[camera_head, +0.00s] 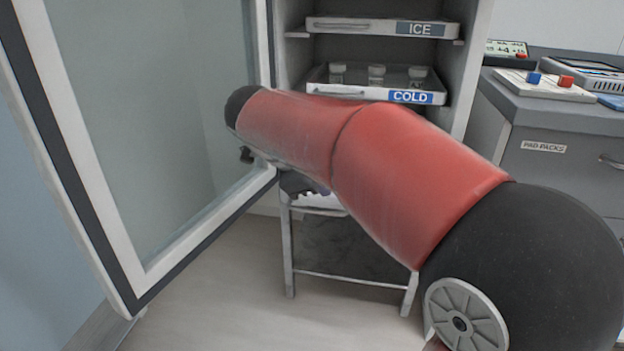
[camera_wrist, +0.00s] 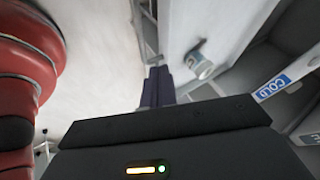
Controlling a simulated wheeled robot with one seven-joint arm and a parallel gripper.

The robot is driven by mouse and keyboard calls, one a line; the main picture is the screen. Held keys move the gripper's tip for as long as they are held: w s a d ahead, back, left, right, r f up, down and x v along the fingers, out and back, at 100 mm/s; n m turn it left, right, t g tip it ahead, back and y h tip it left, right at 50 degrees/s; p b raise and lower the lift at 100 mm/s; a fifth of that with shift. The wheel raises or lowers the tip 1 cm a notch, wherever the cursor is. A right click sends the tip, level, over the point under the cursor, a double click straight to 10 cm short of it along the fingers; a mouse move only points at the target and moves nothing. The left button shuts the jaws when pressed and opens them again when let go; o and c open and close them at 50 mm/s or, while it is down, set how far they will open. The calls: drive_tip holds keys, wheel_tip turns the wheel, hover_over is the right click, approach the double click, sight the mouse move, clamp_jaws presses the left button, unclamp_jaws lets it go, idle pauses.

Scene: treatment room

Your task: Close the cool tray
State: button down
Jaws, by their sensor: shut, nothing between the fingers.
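The cool tray, labelled COLD (camera_head: 425,98), sits in the open cabinet below the ICE tray. Its front edge stands out toward me, and several small capped vials (camera_head: 376,75) stand on it. Its label also shows at the right of the wrist view (camera_wrist: 272,87). My gripper (camera_wrist: 157,86) is shut and empty, to the left of the tray's label in that view. In the head view my red arm crosses in front of the cabinet, below the tray front, and hides most of the gripper.
The glass cabinet door (camera_head: 150,120) stands open at the left. The ICE tray (camera_head: 375,27) is above. A grey counter (camera_head: 560,115) with drawers stands at the right.

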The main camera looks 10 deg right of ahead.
drive_tip(key=x, duration=0.5)
drive_tip(key=shift+f, duration=0.1)
drive_tip(key=shift+w, duration=0.1)
